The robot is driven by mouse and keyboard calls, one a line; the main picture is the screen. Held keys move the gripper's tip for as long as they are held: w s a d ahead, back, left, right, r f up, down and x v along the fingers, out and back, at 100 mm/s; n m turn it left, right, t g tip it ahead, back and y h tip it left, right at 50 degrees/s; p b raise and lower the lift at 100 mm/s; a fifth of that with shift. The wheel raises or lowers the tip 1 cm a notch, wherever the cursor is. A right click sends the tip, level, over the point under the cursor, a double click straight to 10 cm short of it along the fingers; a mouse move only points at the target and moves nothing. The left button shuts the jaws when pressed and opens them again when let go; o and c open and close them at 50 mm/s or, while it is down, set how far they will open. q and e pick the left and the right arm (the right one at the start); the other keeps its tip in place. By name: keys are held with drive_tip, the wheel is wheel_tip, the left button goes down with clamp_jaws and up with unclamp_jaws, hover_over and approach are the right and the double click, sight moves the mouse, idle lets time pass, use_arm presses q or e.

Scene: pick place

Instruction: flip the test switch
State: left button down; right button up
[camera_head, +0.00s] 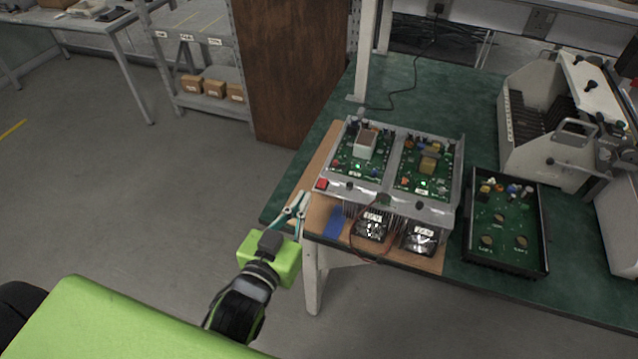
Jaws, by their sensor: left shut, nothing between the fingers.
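The test unit (340,194) is a grey metal frame with two green circuit boards, standing on a brown board at the front left of the green table. A small red switch (320,184) sits at its front left corner. I cannot tell which way the switch is set. My left gripper (302,197) is shut and empty, with its fingertips just left of and slightly below the red switch. From this view I cannot tell whether they touch the unit. My right gripper is not in view.
Two fans (371,228) and a loose dark cable are at the unit's front. A black tray with a circuit board (504,222) lies to its right. A large grey machine (545,150) stands at the far right. Open floor lies left of the table (322,135).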

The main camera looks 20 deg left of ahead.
use_arm(q)
drive_tip(key=shift+w, duration=0.1)
drive_tip(key=p, duration=0.2)
hover_over(322, 183)
drive_tip(key=s, duration=0.2)
drive_tip(key=f, duration=0.1)
drive_tip(key=shift+f, duration=2.2)
drive_tip(key=shift+w, duration=0.1)
